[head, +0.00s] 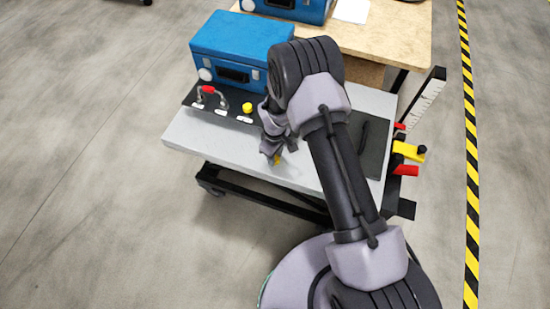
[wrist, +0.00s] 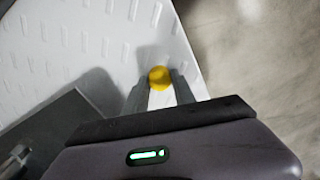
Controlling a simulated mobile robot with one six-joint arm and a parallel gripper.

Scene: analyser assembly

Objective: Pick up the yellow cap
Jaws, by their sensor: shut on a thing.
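The yellow cap (wrist: 159,77) shows as a round yellow piece between the fingertips of my gripper (wrist: 160,83) in the wrist view. The fingers are shut on it from both sides. In the head view, my gripper (head: 275,156) points down near the front edge of the grey table top (head: 205,140), and a bit of the yellow cap (head: 278,161) shows at its tips. I cannot tell whether the cap touches the table top.
A second round yellow piece (head: 247,107) sits on the dark panel (head: 191,97) beside a red-and-grey handle (head: 209,90). A blue case (head: 235,47) stands behind. Coloured parts (head: 408,151) stick out at the table's right end. The front left of the table top is clear.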

